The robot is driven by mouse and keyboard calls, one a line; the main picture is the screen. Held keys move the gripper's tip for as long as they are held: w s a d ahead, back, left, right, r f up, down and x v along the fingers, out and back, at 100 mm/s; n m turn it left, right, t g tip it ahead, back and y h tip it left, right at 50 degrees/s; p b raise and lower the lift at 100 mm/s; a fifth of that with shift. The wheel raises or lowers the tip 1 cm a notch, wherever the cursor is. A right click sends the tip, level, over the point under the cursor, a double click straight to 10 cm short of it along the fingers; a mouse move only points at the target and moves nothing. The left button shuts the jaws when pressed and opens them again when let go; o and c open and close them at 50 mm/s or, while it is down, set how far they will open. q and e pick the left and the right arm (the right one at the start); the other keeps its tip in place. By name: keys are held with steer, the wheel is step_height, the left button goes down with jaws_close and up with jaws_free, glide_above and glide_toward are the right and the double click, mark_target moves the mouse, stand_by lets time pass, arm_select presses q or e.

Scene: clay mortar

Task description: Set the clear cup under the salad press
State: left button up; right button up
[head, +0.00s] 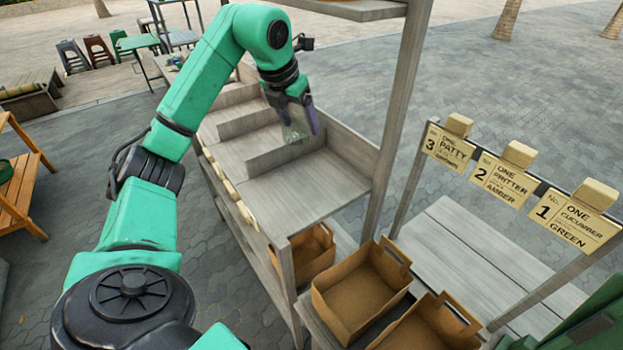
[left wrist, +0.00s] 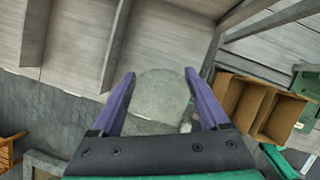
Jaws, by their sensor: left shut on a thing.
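My left gripper (head: 299,125) is above the upper steps of a grey stepped wooden stand (head: 305,190). Its purple fingers are shut on the clear cup (head: 292,133), a see-through greyish vessel. In the left wrist view the clear cup (left wrist: 161,98) fills the space between the two fingers of the left gripper (left wrist: 160,78). The cup appears to hang just above a step; whether it touches the wood is unclear. I cannot make out the salad press in either view. My right gripper is not in view.
The stand's broad lower shelf is bare. Brown bins (head: 362,290) sit to its right, below a post (head: 402,120). Yellow order cards (head: 505,180) hang on a rail above a bare grey bench (head: 470,255). An orange wooden bench (head: 22,190) stands at the left.

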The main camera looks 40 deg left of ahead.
arm_select(q)
steer(key=f, duration=0.4)
steer(key=s+f, duration=0.1)
steer(key=f, duration=0.3)
steer(key=s+f, duration=0.1)
steer(key=f, duration=0.3)
steer(key=shift+s+f+b, duration=0.15)
steer(key=shift+f+b, duration=0.2)
steer(key=shift+f, duration=0.05)
steer(key=f, duration=0.3)
steer(key=shift+w, duration=0.2)
steer(key=shift+s+f+p, duration=0.2)
steer(key=shift+f+p, duration=0.3)
steer(key=shift+f, duration=0.6)
steer(key=shift+w+f, duration=0.1)
steer(key=shift+f, duration=0.1)
steer(key=o, duration=1.1)
steer(key=shift+o, duration=0.7)
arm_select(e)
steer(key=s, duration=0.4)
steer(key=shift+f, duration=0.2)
